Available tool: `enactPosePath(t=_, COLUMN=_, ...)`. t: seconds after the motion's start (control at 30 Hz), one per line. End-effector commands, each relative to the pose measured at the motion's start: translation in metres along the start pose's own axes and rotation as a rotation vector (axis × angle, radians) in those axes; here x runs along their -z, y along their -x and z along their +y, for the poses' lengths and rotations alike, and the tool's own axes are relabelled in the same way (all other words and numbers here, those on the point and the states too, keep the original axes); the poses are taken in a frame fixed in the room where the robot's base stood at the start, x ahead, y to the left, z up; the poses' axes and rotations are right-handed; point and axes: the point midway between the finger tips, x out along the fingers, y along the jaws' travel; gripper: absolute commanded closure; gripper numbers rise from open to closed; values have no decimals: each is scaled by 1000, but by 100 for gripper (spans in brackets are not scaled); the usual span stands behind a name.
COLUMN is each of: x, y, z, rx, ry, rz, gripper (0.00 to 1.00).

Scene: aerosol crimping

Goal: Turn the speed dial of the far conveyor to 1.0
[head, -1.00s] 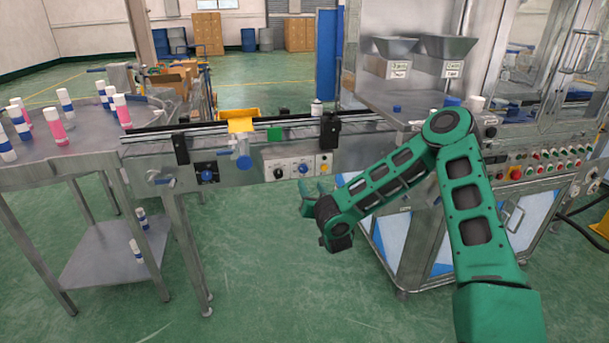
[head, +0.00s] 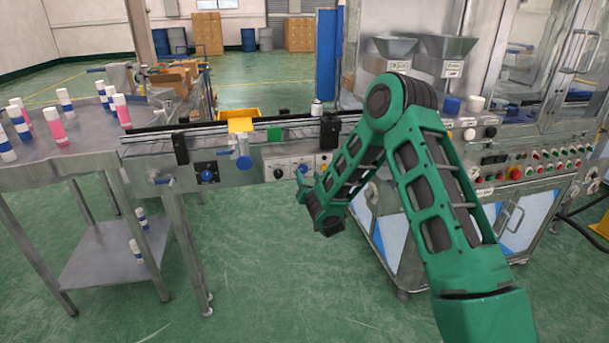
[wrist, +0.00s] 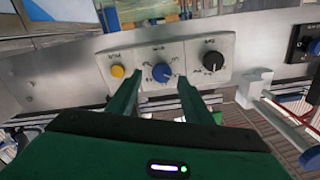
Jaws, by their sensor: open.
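A light control panel (head: 290,161) is on the front of the conveyor (head: 240,177). In the wrist view this panel (wrist: 190,54) carries a blue dial (wrist: 161,72) in the middle, a yellow button (wrist: 117,71) at left and a black dial (wrist: 213,61) at right. The labels are too small to read. My gripper (wrist: 160,84) is open and empty, its two green fingers below and either side of the blue dial. Contact cannot be told. In the head view my gripper (head: 303,182) is in front of the panel and partly covers it.
Another blue knob (head: 207,176) on a black plate is further left on the conveyor front. A blue-handled fitting (head: 244,162) sticks out between them. A round table (head: 80,145) with several cans stands at left. The crimping machine (head: 490,150) stands at right.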

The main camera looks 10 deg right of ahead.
Motion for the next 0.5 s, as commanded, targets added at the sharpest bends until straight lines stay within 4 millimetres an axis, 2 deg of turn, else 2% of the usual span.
enactPosePath(t=0.3, x=0, y=-30, z=-3, rx=3, ry=1, rz=1, gripper=54)
enactPosePath(t=0.5, x=0, y=-37, z=-3, rx=4, ry=0, rz=1, gripper=54)
